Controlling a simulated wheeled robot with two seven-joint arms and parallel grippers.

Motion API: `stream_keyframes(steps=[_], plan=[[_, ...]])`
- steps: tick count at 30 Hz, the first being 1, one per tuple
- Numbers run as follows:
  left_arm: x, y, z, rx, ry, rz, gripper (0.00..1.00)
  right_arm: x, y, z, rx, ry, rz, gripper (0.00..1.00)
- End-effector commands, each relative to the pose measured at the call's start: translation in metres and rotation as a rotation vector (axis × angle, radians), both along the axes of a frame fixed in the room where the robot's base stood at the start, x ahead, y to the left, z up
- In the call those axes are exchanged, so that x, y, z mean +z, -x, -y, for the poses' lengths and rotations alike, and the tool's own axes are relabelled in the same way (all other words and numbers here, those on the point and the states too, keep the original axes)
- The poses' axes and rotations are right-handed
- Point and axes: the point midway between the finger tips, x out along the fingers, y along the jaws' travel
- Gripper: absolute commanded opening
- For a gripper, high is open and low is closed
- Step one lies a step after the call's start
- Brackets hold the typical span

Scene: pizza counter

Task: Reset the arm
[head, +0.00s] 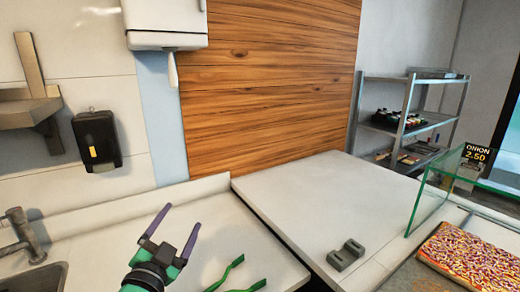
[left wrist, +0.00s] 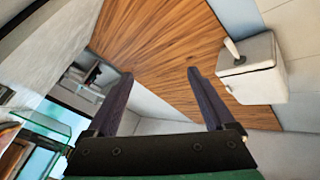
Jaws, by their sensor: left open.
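My left gripper (head: 172,237) is open and empty above the white counter (head: 243,232) in the head view. Its two dark purple fingers point up and away from me, well apart. In the left wrist view the fingers (left wrist: 160,85) stand open with nothing between them, and the wall lies beyond. My right gripper is not in view.
Green tongs (head: 238,275) lie on the counter right of my left gripper. A sink (head: 35,277) with a faucet (head: 22,235) is at left. A small grey block (head: 346,255) sits on the right counter. A pizza (head: 470,254) lies beside a glass guard (head: 432,205).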

Motion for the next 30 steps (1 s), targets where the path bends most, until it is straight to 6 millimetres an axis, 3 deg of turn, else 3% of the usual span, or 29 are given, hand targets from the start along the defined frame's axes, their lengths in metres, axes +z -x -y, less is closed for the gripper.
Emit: stream_keyframes(steps=[1,3,6,9,12,18,24,26,30], plan=[[-0.041,0.006,-0.017,0.059,0.074,-0.152,0.87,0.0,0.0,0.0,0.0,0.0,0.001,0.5],[-0.099,0.023,-0.036,0.139,0.166,-0.371,0.87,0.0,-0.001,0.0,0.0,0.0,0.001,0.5],[-0.165,0.058,-0.05,0.222,0.26,-0.636,0.87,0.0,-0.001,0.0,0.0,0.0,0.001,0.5],[-0.213,0.097,-0.056,0.281,0.324,-0.851,0.87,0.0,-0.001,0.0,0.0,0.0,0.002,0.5],[-0.248,0.136,-0.056,0.325,0.372,-1.038,0.87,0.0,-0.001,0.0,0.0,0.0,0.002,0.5],[-0.293,0.218,-0.05,0.387,0.44,-1.375,0.87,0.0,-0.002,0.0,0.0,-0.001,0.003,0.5],[-0.399,0.203,-0.048,0.393,0.424,-1.397,0.87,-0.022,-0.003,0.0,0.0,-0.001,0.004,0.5],[-0.432,0.204,-0.048,0.395,0.42,-1.407,0.87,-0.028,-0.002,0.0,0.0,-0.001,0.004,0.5],[-0.523,0.218,-0.049,0.4,0.407,-1.441,0.87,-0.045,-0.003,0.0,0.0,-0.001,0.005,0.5]])
